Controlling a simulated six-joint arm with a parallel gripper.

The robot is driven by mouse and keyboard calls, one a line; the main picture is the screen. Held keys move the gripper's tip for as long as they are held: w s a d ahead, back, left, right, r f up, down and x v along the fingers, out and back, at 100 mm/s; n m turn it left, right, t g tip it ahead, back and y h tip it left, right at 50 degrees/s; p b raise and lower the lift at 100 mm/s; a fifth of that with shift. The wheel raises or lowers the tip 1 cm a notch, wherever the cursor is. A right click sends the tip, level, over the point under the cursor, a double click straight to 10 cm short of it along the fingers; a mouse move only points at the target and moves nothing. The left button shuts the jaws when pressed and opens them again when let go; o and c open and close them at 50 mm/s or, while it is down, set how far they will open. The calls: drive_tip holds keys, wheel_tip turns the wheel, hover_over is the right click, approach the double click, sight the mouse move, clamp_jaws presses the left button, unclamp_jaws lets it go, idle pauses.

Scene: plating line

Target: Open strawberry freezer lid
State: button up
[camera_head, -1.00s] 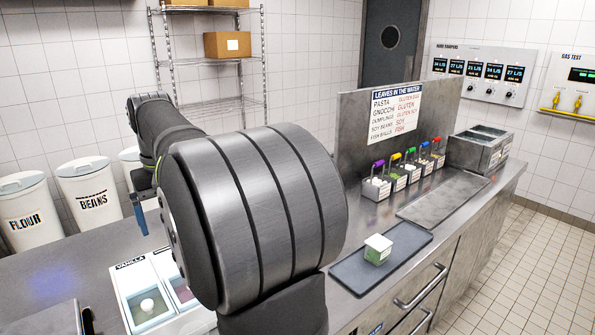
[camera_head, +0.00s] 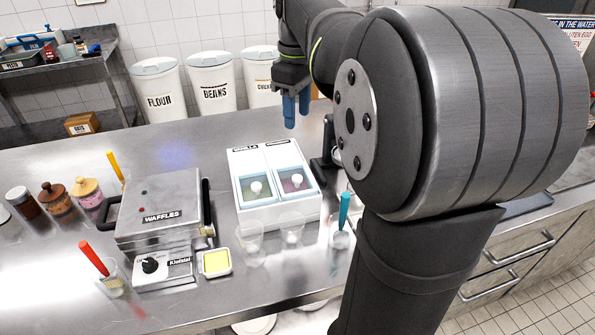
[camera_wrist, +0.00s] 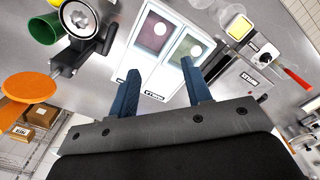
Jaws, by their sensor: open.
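A white freezer box (camera_head: 281,217) stands on the steel counter in the head view, with two clear lids, each with a round white knob. The right lid, the strawberry one (camera_head: 293,182), shows pink beneath it and lies shut. The vanilla lid (camera_head: 257,188) beside it is also shut. In the wrist view the strawberry lid (camera_wrist: 153,30) is on the left and the vanilla lid (camera_wrist: 190,47) on the right. My gripper (camera_head: 296,110), with blue fingers, hangs open and empty behind and above the box. It also shows open in the wrist view (camera_wrist: 160,76), clear of both knobs.
A waffle iron (camera_head: 160,215) stands left of the box. Glasses (camera_head: 250,238) and a cup with a teal-handled tool (camera_head: 342,230) stand in front. A dark device (camera_head: 325,165) is close on the right. White bins (camera_head: 212,85) stand behind the counter.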

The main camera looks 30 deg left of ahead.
sight(297, 176)
wheel_tip(297, 176, down, 17)
drive_tip(key=shift+r, duration=0.1)
idle(0.3)
clamp_jaws()
